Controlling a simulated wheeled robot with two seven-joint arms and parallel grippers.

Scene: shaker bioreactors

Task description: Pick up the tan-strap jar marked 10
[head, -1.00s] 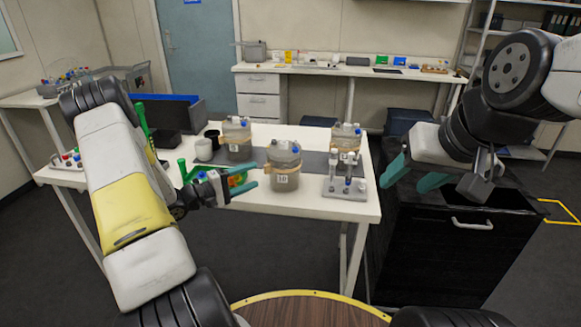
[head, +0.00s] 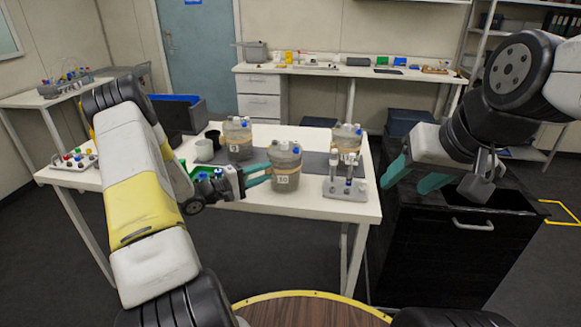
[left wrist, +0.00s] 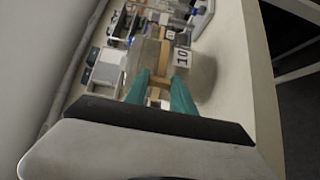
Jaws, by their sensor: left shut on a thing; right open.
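The tan-strap jar marked 10 (head: 285,156) stands upright on the white table, near its front edge, with a greyish body and a blue cap on top. My left gripper (head: 268,172) reaches it from the left, its teal fingers shut on the jar at strap height. In the left wrist view the fingers (left wrist: 163,90) lie against the tan strap, and the white label "10" (left wrist: 182,58) faces sideways. The far fingertip is hidden in the head view. My right gripper (head: 415,176) is open and empty, above the black cabinet at the right.
Two similar jars stand behind, one at back left (head: 237,140) and one at back right (head: 346,136). A white rack with vials (head: 345,190) is close to the right of the held jar. A black cabinet (head: 440,245) is beside the table.

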